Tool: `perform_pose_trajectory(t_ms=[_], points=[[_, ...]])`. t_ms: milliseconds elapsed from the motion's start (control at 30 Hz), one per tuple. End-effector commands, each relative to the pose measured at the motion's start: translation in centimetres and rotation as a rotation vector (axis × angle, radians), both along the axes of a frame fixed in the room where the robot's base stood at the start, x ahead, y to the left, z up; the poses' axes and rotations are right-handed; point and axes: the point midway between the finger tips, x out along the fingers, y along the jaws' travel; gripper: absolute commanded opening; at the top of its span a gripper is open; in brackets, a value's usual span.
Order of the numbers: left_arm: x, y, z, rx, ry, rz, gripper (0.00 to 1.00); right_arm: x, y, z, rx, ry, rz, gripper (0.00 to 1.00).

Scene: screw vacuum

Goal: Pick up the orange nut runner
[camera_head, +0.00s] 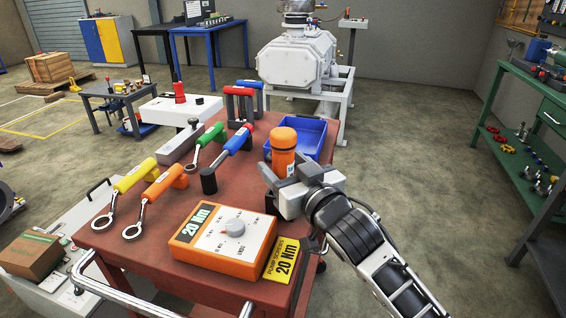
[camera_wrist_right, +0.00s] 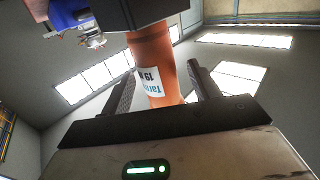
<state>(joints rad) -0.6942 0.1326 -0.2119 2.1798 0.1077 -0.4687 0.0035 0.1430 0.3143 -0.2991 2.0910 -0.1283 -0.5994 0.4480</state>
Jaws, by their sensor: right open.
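The orange nut runner (camera_head: 283,138) is an upright orange cylinder near the right edge of the red cart top, its lower part hidden by my right gripper. In the right wrist view its orange body (camera_wrist_right: 152,62), with a white label, shows between the two fingers, and a black block covers one end. My right gripper (camera_head: 285,178) is open, with its fingers on either side of the body. I cannot tell whether they touch it. My left gripper is not in view.
The red cart (camera_head: 150,228) also holds an orange 20 Nm box (camera_head: 222,240), a yellow 20 Nm card (camera_head: 281,260) and a blue bin (camera_head: 313,137) just behind the nut runner. A blue-handled tool (camera_head: 238,140) and several ring wrenches lie to the left.

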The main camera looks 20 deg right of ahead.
Motion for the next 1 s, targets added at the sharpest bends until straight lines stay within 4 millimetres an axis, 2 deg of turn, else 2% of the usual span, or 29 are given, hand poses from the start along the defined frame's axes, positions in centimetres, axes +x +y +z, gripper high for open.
perform_pose_trajectory(t_ms=[100, 333, 367, 567, 833, 1000], points=[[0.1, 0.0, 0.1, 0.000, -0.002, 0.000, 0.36, 1.0, 0.2, 0.1, 0.000, -0.001, 0.001, 0.61], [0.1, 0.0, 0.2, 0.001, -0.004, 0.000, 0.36, 1.1, 0.2, 0.0, 0.000, -0.001, 0.001, 0.61], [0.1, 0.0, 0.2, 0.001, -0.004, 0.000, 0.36, 1.1, 0.2, 0.0, 0.000, -0.001, 0.001, 0.56], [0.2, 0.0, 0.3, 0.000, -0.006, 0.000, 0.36, 1.1, 0.2, 0.0, 0.000, 0.000, 0.001, 0.00], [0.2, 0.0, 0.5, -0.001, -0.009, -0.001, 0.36, 1.1, 0.2, 0.5, 0.000, -0.007, 0.001, 0.00], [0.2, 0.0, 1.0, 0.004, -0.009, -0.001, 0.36, 1.1, 0.2, 2.8, 0.001, -0.012, 0.002, 0.00]])
